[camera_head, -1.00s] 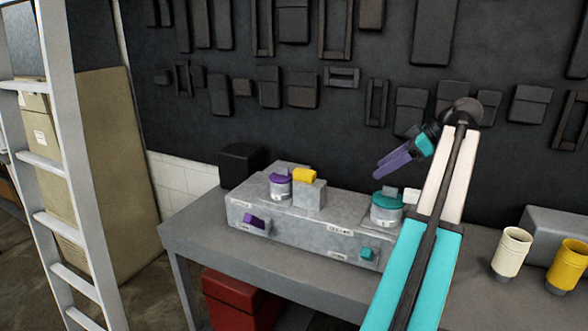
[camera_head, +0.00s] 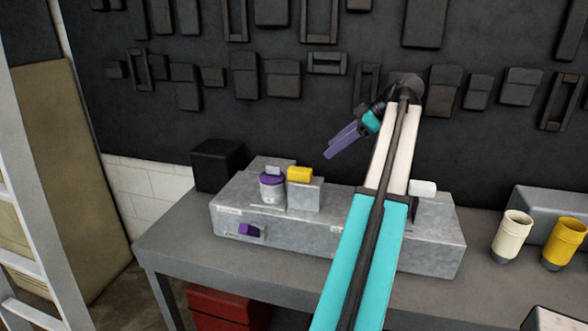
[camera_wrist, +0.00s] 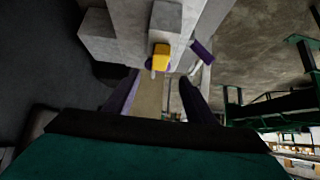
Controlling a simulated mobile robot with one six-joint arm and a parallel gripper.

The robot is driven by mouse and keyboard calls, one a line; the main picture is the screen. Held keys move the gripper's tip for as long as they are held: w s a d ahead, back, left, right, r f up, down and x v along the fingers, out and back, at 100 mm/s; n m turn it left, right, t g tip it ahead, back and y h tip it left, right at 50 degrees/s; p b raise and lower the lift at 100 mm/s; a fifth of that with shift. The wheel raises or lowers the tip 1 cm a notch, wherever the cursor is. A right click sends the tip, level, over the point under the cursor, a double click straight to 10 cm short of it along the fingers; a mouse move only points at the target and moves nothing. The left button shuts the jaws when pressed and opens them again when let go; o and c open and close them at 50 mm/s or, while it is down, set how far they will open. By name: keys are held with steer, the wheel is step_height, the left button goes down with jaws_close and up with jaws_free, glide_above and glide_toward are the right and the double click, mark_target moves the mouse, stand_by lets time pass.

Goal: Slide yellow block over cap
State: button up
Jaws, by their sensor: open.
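The yellow block (camera_head: 299,174) sits on top of a small grey pedestal (camera_head: 304,196) on the long grey bench unit (camera_head: 432,248). Just left of the pedestal is a canister with a purple cap (camera_head: 271,180). My gripper (camera_head: 335,146) is open and empty, in the air above and to the right of the block. In the wrist view the yellow block (camera_wrist: 161,56) is ahead, beyond the gap between my purple fingers (camera_wrist: 155,88). Little of the purple cap shows there, behind the block. The teal-capped canister is hidden behind my arm in the head view.
A purple knob (camera_head: 249,230) juts from the unit's front. A black box (camera_head: 216,165) stands at its left. A cream cup (camera_head: 511,234) and a yellow cup (camera_head: 564,242) stand on the workbench at right. A ladder (camera_head: 30,215) is at far left.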

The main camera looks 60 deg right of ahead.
mark_target(303, 169)
steer(key=shift+w+a, duration=0.1)
steer(key=shift+w, duration=0.05)
steer(key=p+x, duration=0.3)
steer(key=x, duration=1)
steer(key=shift+w+f+p, duration=0.1)
steer(key=shift+f+p, duration=0.2)
steer(key=shift+p, duration=0.1)
steer(key=shift+c, duration=0.3)
